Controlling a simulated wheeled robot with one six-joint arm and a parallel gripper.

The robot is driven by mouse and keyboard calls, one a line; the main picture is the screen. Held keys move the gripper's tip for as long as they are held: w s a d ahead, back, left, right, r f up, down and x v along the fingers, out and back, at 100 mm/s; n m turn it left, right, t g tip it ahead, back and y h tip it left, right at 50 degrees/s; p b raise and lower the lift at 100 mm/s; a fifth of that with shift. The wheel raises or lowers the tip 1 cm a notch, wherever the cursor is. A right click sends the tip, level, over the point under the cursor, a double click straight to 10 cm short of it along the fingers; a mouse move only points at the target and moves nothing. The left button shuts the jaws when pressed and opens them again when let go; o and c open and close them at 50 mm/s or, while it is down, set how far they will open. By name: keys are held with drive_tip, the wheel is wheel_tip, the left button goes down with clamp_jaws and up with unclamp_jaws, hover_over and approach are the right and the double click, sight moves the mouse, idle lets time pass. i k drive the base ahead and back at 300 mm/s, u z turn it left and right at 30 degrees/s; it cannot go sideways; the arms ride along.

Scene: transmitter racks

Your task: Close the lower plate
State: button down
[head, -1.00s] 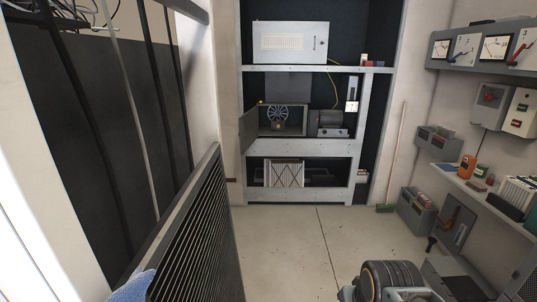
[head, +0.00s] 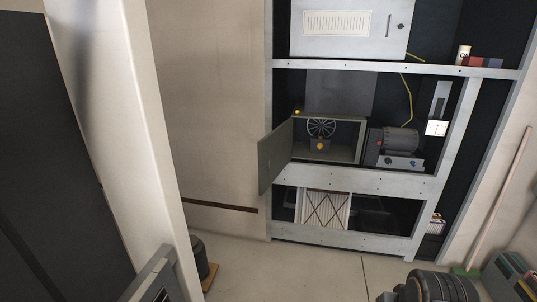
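A grey hinged plate (head: 276,159) stands open on the left side of a dark box in the rack's middle bay. It swings out to the left and toward me. The open box (head: 340,154) shows a spoked wheel (head: 321,128) and a small block with a yellow knob (head: 320,145). Above it, a pale louvred cabinet door (head: 348,24) with a handle appears shut. I cannot tell for certain which panel is the lower plate.
A motor (head: 395,140) sits right of the box. A pleated filter (head: 326,208) stands in the bottom bay. A white wall edge (head: 125,130) and a grey panel (head: 154,278) are close on my left. The floor (head: 300,270) before the rack is clear.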

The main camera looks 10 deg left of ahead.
sight(276, 147)
drive_tip(key=i, duration=1.95)
drive_tip(key=u, duration=2.9)
drive_tip(key=i, duration=0.7)
drive_tip(key=z, duration=0.3)
